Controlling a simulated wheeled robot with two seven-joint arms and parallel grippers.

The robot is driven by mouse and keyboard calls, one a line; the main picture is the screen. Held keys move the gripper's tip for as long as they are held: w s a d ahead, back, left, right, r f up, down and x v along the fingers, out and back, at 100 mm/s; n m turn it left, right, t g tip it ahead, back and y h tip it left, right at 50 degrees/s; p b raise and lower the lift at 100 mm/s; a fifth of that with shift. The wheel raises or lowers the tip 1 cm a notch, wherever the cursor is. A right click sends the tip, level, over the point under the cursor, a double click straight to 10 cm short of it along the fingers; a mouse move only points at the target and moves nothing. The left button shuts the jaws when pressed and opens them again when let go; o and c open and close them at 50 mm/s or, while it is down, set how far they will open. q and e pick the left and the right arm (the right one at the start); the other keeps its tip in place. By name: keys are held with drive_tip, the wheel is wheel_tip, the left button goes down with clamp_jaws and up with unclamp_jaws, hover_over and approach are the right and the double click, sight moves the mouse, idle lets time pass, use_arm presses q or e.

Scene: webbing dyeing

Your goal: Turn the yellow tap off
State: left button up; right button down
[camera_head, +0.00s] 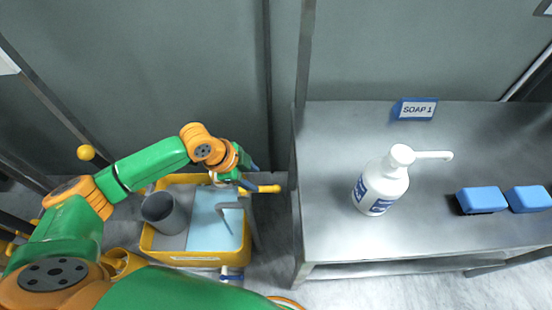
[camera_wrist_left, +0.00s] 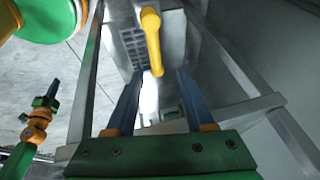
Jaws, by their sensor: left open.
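The yellow tap handle (camera_head: 262,188) points right at the back right edge of the yellow basin (camera_head: 180,261), beside the grey spout (camera_head: 236,206). In the left wrist view the handle (camera_wrist_left: 152,42) hangs downward just beyond the fingertips, in line with the gap and apparently apart from them. My left gripper (camera_head: 248,166) is above and behind the handle, open and empty; its two blue fingers also show in the left wrist view (camera_wrist_left: 156,82). A small green and orange arm end with a blue tip (camera_wrist_left: 52,90), apparently my right gripper, is at the left there; its jaws are unclear.
The basin holds a grey cup (camera_head: 158,212) and a light blue panel (camera_head: 208,232). To the right, a metal table (camera_head: 450,225) bears a white pump bottle (camera_head: 384,180), two blue blocks (camera_head: 482,200) and a SOAP 1 sign (camera_head: 415,108). A grey wall stands close behind.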

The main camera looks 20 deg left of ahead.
sight(264, 189)
use_arm(q)
drive_tip(key=x, duration=0.2)
drive_tip(key=s+b+x, duration=0.1)
drive_tip(key=x, duration=0.2)
drive_tip(key=shift+s+f, duration=0.1)
drive_tip(key=shift+f, duration=0.2)
drive_tip(key=shift+w+d+f, duration=0.2)
drive_tip(key=shift+w+f, duration=0.15)
drive_tip(key=shift+f, duration=0.05)
drive_tip(key=shift+r, duration=0.1)
clamp_jaws()
idle(0.5)
